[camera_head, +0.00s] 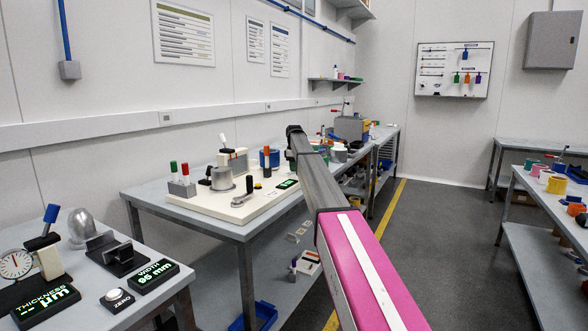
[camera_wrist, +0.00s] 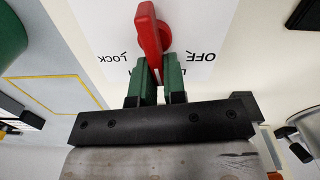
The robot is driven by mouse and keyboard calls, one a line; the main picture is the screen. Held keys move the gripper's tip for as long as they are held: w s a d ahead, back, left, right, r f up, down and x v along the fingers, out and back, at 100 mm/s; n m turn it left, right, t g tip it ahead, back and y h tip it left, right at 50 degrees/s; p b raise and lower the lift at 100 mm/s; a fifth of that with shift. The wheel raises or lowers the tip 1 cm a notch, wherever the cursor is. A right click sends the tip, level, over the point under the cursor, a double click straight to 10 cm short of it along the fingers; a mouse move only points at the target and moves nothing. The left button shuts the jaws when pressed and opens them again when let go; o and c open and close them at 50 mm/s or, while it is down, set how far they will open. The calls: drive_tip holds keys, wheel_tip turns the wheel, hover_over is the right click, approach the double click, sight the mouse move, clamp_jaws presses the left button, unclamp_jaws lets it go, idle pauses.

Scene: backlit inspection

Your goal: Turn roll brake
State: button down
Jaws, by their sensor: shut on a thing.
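In the wrist view the red roll brake lever (camera_wrist: 152,30) sits on a white label plate (camera_wrist: 105,25) printed LOCK on the left and OFF on the right. The lever lies between the two words, with one end toward me. My gripper (camera_wrist: 157,72) has green fingers shut on that near end. The fingers hide part of the lever and the lettering below it. In the head view my arm reaches over the bench, and it hides the gripper and the lever.
A grey bench (camera_head: 140,190) carries a pale machine base (camera_head: 222,207) with knobs and switches. A nearer bench at the lower left holds a thickness gauge and a width display (camera_head: 154,275). A right-hand table (camera_head: 535,190) holds coloured rolls. The aisle floor (camera_head: 440,230) is clear.

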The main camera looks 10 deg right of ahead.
drive_tip(key=m, duration=0.3)
drive_tip(key=shift+w+d+m, duration=0.2)
drive_tip(key=shift+w+m, duration=0.1)
drive_tip(key=shift+w, duration=0.05)
drive_tip(key=m, duration=0.3)
drive_tip(key=shift+w+d+m, duration=0.2)
drive_tip(key=shift+d+m, duration=0.1)
drive_tip(key=shift+d, duration=0.05)
drive_tip(key=m, duration=0.3)
drive_tip(key=shift+w+d+m, duration=0.15)
drive_tip(key=shift+d+m, duration=0.15)
drive_tip(key=shift+d, duration=0.05)
drive_tip(key=shift+d+m, duration=0.3)
drive_tip(key=shift+m, duration=1.1)
drive_tip(key=c, duration=1.2)
unclamp_jaws()
drive_tip(key=shift+r, duration=0.1)
